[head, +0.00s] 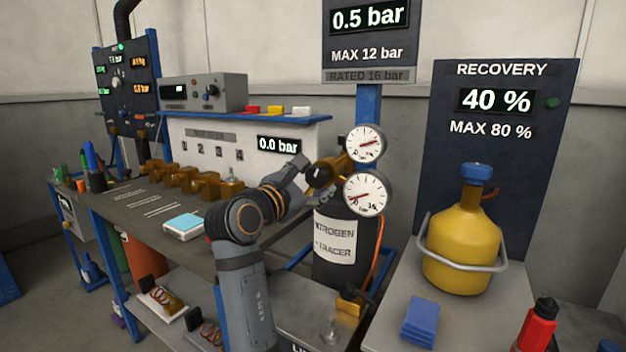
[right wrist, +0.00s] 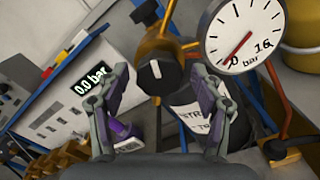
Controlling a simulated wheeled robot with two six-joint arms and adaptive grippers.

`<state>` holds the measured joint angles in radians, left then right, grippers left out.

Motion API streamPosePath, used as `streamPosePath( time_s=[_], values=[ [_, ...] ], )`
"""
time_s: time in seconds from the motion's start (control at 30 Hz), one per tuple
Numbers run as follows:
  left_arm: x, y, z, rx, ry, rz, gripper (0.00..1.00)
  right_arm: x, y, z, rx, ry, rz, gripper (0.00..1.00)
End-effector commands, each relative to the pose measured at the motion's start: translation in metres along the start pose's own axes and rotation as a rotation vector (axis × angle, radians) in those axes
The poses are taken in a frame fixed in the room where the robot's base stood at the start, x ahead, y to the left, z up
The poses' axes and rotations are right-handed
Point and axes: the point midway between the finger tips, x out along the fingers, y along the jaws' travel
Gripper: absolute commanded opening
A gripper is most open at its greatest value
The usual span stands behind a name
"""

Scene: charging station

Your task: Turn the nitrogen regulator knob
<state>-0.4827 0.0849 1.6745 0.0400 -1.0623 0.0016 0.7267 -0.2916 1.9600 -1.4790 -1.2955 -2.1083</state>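The nitrogen regulator has a black round knob with a white mark (right wrist: 160,75) on a brass body (right wrist: 153,46). In the head view the knob (head: 318,177) is left of two round gauges (head: 364,144), above the dark cylinder labelled nitrogen tracer (head: 336,245). My right gripper (head: 300,171) is at the knob. In the right wrist view this gripper (right wrist: 158,84) is open. One finger is on each side of the knob, with visible gaps, so it does not appear to grip it. My left gripper is not in view.
A workbench (head: 130,203) with brass fittings (head: 180,180) and a light-blue pad (head: 183,224) lies left of my arm. A yellow recovery cylinder (head: 462,248) stands on the right-hand bench. An orange hose (head: 378,253) hangs beside the nitrogen cylinder. A display above reads 0.5 bar (head: 368,17).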

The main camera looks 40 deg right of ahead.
Motion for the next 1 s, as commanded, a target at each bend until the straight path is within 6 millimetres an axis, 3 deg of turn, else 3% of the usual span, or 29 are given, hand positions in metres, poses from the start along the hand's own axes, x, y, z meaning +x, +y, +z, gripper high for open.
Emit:
streamPosePath(
  time_s=[0.33, 0.7, 1.0],
  values=[
    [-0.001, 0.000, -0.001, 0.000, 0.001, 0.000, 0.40, 0.000, 0.004, 0.005, 0.001, -0.002, 0.001, 0.70],
    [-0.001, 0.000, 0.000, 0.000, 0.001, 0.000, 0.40, 0.000, 0.048, 0.065, 0.002, -0.002, 0.002, 0.70],
    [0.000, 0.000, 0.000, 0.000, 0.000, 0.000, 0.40, 0.000, 0.060, 0.081, -0.001, 0.000, 0.001, 0.70]
  ],
)
